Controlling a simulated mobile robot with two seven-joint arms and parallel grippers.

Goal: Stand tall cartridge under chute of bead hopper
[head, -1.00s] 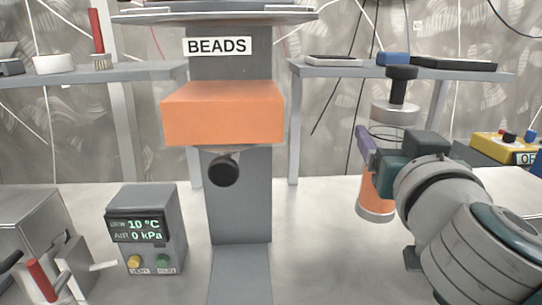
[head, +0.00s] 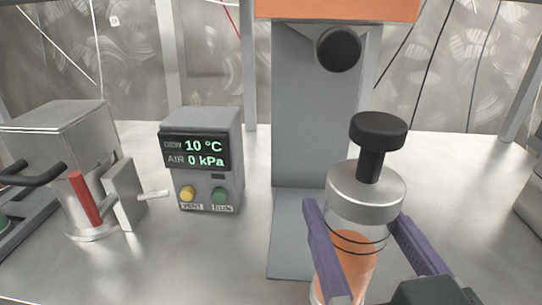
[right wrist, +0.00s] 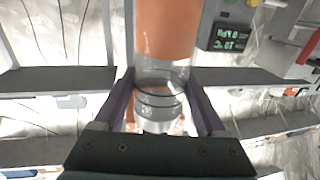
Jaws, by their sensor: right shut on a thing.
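The tall cartridge (head: 347,240) is a clear cylinder with orange fill, a silver collar and a black knob on top. My right gripper (head: 345,262) is shut on it, with a purple finger on each side, and holds it roughly upright, leaning slightly. It also shows between the fingers in the right wrist view (right wrist: 165,60). The bead hopper (head: 318,100) has an orange body cut off at the top edge, with a black round knob below it on a grey column. The cartridge is in front of the column's base plate (head: 290,235). My left gripper is not in view.
A grey control box (head: 203,165) reading 10 °C and 0 kPa stands left of the column. A metal box with a red-handled lever (head: 85,198) stands farther left.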

